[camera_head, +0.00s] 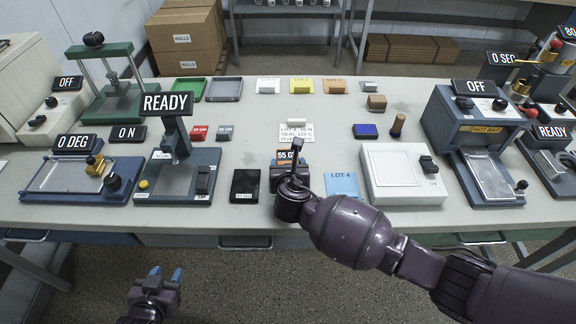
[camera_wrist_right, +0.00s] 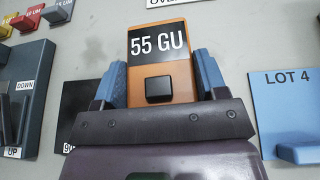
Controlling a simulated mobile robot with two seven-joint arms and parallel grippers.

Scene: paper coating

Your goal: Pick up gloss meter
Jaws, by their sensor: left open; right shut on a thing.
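The gloss meter (camera_wrist_right: 161,72) is an orange block with a black display reading 55 GU and a black button. In the head view its display (camera_head: 287,154) shows just beyond my right gripper, with most of the body hidden. My right gripper (camera_wrist_right: 162,92) is shut on it, with one blue finger on each side. I cannot tell whether the meter touches the table. My left gripper (camera_head: 165,278) is open and empty, below the table's front edge in the picture.
A black tile (camera_head: 245,184) lies left of the meter, and a blue LOT 4 card (camera_head: 342,186) lies to its right. A white ON device (camera_head: 400,172) stands further right. A READY press (camera_head: 176,165) stands to the left. A label card (camera_head: 296,133) lies behind the meter.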

